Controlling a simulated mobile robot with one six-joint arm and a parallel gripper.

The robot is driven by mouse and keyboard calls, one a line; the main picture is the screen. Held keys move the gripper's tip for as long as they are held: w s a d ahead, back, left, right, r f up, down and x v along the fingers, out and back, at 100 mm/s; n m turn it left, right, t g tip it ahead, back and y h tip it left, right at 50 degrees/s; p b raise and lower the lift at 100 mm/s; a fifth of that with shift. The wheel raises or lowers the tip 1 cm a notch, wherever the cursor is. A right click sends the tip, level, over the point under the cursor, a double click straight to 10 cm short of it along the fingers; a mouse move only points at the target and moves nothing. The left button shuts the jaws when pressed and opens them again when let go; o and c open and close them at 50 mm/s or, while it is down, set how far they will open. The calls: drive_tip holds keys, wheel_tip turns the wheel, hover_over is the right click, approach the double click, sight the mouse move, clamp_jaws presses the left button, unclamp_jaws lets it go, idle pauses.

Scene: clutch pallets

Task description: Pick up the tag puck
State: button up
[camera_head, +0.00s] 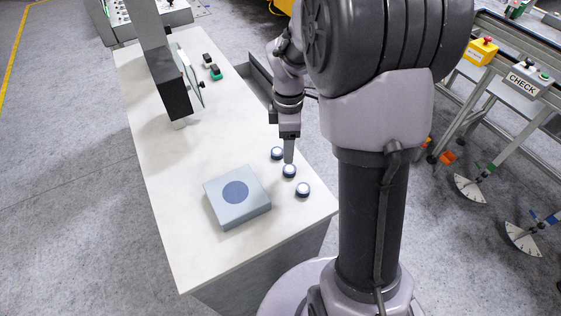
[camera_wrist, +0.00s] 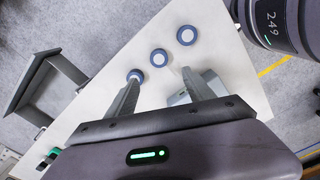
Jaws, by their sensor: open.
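Three small round pucks with pale tops and dark blue sides lie in a slanting row on the white table: a far one (camera_head: 277,153), a middle one (camera_head: 289,171) and a near one (camera_head: 303,190). I cannot tell which is the tag puck. My gripper (camera_head: 289,160) points down over the row, close to the far and middle pucks. In the wrist view its two fingers (camera_wrist: 163,82) are apart with nothing held. There the pucks (camera_wrist: 186,35), (camera_wrist: 159,57) and (camera_wrist: 135,76) lie past the fingertips, the lowest beside the left fingertip.
A grey-blue box (camera_head: 254,207) with a dark blue disc (camera_head: 236,192) on top sits left of the pucks. A dark screen on a stand (camera_head: 171,85) and small black and green items (camera_head: 215,72) are farther back. The white table (camera_head: 165,185) is bare left of the box.

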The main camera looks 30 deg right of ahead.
drive_tip(key=b, duration=0.2)
hover_over(289, 168)
drive_tip(key=f, duration=0.5)
drive_tip(key=shift+w+a+f, duration=0.1)
drive_tip(key=shift+a, duration=0.2)
drive_tip(key=f, duration=0.1)
drive_tip(key=f+b, duration=0.1)
drive_tip(key=f, duration=0.1)
drive_tip(key=f+b, duration=0.1)
drive_tip(key=f, duration=0.1)
drive_tip(key=shift+d+f, duration=0.15)
drive_tip(key=shift+d, duration=0.2)
drive_tip(key=shift+c, duration=1)
clamp_jaws()
drive_tip(key=shift+r, duration=0.2)
